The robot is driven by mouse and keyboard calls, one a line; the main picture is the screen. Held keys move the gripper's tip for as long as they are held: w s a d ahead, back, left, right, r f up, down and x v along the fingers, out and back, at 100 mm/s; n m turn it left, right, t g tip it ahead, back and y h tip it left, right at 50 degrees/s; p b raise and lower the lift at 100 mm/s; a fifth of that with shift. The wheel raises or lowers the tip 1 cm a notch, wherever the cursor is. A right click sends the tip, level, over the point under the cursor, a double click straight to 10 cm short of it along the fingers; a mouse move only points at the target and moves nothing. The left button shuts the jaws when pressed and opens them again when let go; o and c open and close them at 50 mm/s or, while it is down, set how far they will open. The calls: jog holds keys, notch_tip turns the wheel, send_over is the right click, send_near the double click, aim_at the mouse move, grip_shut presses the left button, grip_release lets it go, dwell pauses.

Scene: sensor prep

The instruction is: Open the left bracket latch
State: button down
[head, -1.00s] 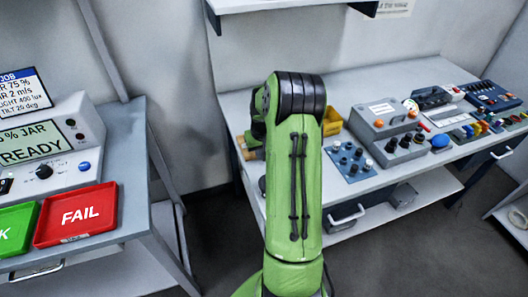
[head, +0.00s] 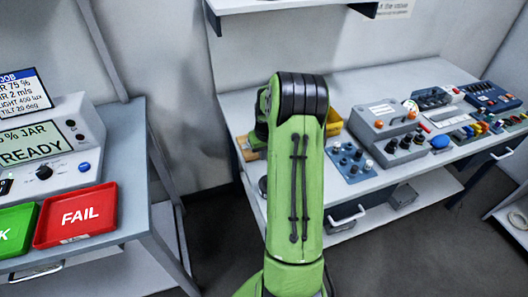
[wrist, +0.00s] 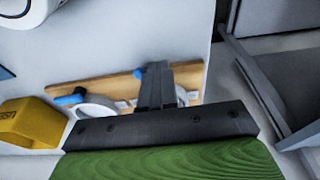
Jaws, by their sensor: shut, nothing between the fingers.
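A wooden board (wrist: 115,90) lies on the grey bench in the wrist view and carries two round white brackets. One bracket (wrist: 97,108) shows at the left with a blue lever end (wrist: 67,99) beside it. The other bracket is mostly hidden behind my fingers, with a blue tip (wrist: 138,74) showing just left of them. I cannot tell which is the left bracket, nor whether either latch is open. My gripper (wrist: 156,68) is shut and empty over the board, overlapping the second bracket; contact is unclear. In the head view my arm hides the gripper and most of the board (head: 249,149).
A yellow bin (wrist: 30,122) stands left of the board in the wrist view. A white round object (wrist: 25,12) is at the top left corner. In the head view, a blue knob panel (head: 350,160) and a grey control box (head: 386,128) stand right of my arm.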

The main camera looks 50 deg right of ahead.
jog(key=shift+s+d, duration=0.25)
jog(key=shift+s+d, duration=0.15)
jog(key=shift+d, duration=0.4)
dwell(0.4)
jog(key=shift+s+d, duration=0.1)
jog(key=shift+d, duration=0.3)
jog(key=shift+d+p, duration=0.25)
jog(key=shift+p, duration=0.05)
notch_tip(320, 180, up, 6)
jog(key=p, duration=0.4)
jog(key=shift+s+a, duration=0.2)
dwell(0.6)
